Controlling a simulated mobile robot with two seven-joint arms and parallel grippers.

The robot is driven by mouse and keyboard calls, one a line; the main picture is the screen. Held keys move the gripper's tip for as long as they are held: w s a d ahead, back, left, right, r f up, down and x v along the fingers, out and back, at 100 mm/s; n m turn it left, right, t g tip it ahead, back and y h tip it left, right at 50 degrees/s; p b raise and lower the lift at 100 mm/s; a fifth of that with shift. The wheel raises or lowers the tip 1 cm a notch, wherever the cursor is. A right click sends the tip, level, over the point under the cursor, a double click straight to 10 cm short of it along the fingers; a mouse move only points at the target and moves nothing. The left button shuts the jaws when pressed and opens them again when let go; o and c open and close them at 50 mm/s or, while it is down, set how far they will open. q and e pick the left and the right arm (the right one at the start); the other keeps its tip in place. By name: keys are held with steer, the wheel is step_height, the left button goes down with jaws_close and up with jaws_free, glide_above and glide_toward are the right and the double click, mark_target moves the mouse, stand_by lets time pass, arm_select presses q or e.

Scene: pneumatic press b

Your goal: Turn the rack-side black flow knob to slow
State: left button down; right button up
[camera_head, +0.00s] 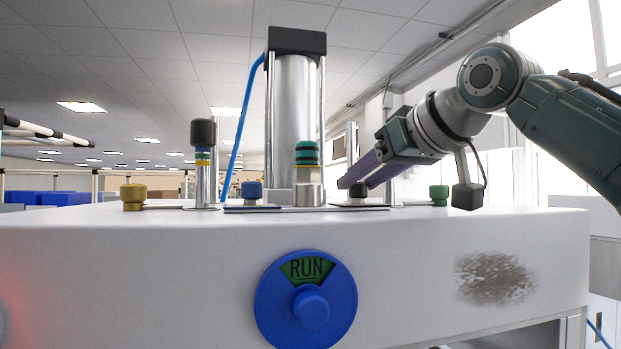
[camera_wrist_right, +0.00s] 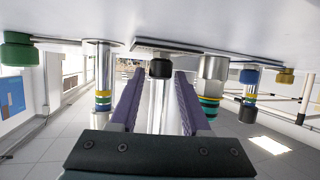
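A small black knob (camera_head: 358,188) stands on a dark plate on the machine's white top, right of the silver cylinder. It also shows in the right wrist view (camera_wrist_right: 160,68), where the scene hangs upside down. My right gripper (camera_head: 354,181) reaches in from the right, with its purple fingers at the black knob. In the wrist view the fingers (camera_wrist_right: 158,84) are apart, one on each side of the knob, with visible gaps. Contact is not visible. Any slow marking on the knob is too small to read. My left gripper is not in view.
A silver cylinder (camera_head: 294,120) with a black cap stands mid-top. A blue knob (camera_head: 252,190), yellow knob (camera_head: 132,196), green knob (camera_head: 438,194) and black-capped post (camera_head: 203,134) stand around it. A blue RUN dial (camera_head: 306,330) is on the front.

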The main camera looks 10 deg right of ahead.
jaws_close()
steer(key=shift+m+h, duration=0.3)
steer(key=shift+h, duration=0.1)
steer(key=m+h, duration=0.2)
steer(key=h, duration=0.1)
steer(key=shift+a+m+t, duration=0.3)
steer(key=shift+a+t, duration=0.05)
steer(key=shift+t, duration=0.05)
steer(key=m+h, duration=0.1)
steer(key=m+h+b, duration=0.1)
steer(key=m+h, duration=0.1)
steer(key=m+g+h, duration=0.1)
steer(key=h, duration=0.1)
steer(key=shift+a+f, duration=0.1)
steer(key=shift+a, duration=0.2)
steer(key=shift+w+a+m+g+h, duration=0.1)
steer(key=shift+m+g+h, duration=0.4)
steer(key=shift+m+h, duration=0.65)
steer(key=shift+m+g+h, duration=0.4)
steer(key=shift+m+h, duration=0.15)
steer(key=shift+m, duration=0.1)
steer(key=shift+w+m+g+h+p, duration=0.1)
steer(key=shift+m+g+h+p, duration=0.2)
steer(key=shift+m+g+h, duration=0.25)
